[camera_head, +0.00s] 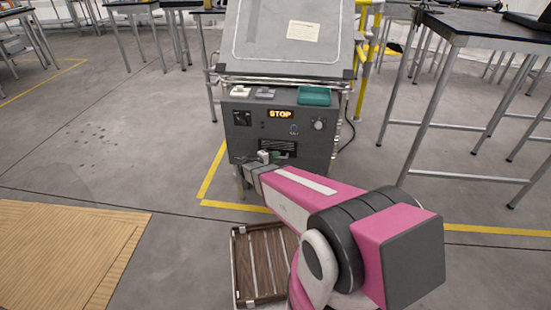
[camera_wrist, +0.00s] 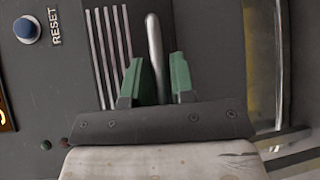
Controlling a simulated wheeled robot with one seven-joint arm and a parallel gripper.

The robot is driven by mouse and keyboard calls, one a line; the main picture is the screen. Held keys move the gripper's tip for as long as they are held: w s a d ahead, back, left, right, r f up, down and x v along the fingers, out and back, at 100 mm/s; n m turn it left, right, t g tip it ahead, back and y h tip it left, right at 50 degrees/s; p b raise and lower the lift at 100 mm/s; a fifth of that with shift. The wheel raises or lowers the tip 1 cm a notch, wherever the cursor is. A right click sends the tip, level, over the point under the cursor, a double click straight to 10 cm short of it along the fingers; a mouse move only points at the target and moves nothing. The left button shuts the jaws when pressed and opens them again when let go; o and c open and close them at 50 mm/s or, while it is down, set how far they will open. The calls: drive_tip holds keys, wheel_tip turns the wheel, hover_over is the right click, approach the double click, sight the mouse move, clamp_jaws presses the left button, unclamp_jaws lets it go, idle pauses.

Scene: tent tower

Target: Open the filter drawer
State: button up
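The filter drawer (camera_head: 277,147) is a dark slotted panel low on the front of a grey machine in the head view. In the wrist view its pale vertical slots (camera_wrist: 107,45) show beside a rounded metal handle bar (camera_wrist: 153,35). My gripper (camera_wrist: 157,60) has two green fingers. They stand apart on either side of the bar, with small gaps visible. In the head view my gripper (camera_head: 266,157) is at the machine's lower front, partly covering the drawer. The drawer's edges are hard to make out.
The grey machine (camera_head: 243,143) has a lit STOP display (camera_head: 280,114), a knob (camera_head: 319,124) and a green tray (camera_head: 314,96) on top. A blue RESET button (camera_wrist: 27,28) is left of the slots.

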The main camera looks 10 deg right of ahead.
clamp_jaws()
drive_tip(key=s+a, duration=0.4)
drive_tip(key=s, duration=0.9)
drive_tip(key=shift+s+a, duration=0.2)
unclamp_jaws()
drive_tip(key=v, duration=1)
drive_tip(key=shift+s+a, duration=0.2)
drive_tip(key=shift+a, duration=0.15)
